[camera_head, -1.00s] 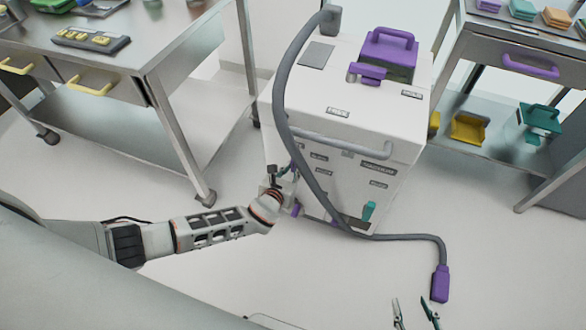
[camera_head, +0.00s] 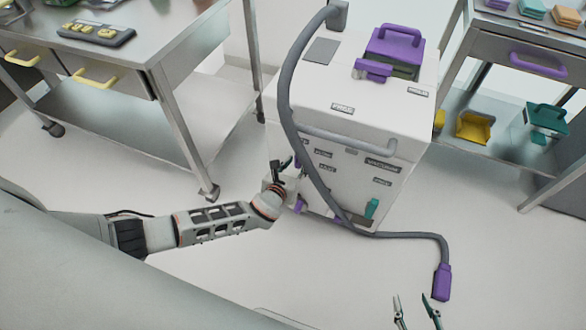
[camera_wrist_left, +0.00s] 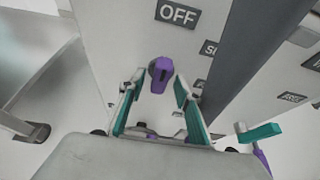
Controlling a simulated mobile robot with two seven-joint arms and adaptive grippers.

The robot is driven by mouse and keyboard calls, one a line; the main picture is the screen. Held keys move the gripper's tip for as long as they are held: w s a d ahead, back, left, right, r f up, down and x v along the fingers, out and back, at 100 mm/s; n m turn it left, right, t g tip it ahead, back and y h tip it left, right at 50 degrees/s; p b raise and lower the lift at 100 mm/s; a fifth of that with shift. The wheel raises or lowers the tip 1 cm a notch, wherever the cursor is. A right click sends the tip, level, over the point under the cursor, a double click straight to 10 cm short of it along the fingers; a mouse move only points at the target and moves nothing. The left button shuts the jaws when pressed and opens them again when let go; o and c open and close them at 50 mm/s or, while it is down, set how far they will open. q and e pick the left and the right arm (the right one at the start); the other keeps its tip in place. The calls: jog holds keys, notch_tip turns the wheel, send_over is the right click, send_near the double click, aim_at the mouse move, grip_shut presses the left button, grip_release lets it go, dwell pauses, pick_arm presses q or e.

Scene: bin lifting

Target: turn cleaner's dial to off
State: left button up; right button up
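The cleaner (camera_head: 345,105) is a white box with purple parts, a grey hose and labelled front. In the left wrist view its purple dial (camera_wrist_left: 160,75) sits on the white front just below the OFF label (camera_wrist_left: 178,14). My left gripper (camera_wrist_left: 155,92) is open, its teal-padded fingers apart on either side of the dial, with no clear contact. In the head view the left gripper (camera_head: 282,168) is at the left of the cleaner's front, and I cannot make out the dial there. My right gripper (camera_head: 416,308) is open and empty at the bottom edge, apart from the cleaner.
The grey hose (camera_head: 288,90) arcs across the cleaner's front, close right of my left gripper, and ends in a purple nozzle (camera_head: 442,282) on the floor. A teal handle (camera_head: 371,208) is low on the front. Metal carts stand left (camera_head: 150,64) and right (camera_head: 468,62).

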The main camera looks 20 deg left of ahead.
pick_arm(q)
jog(key=v, duration=1.2)
dwell(0.3)
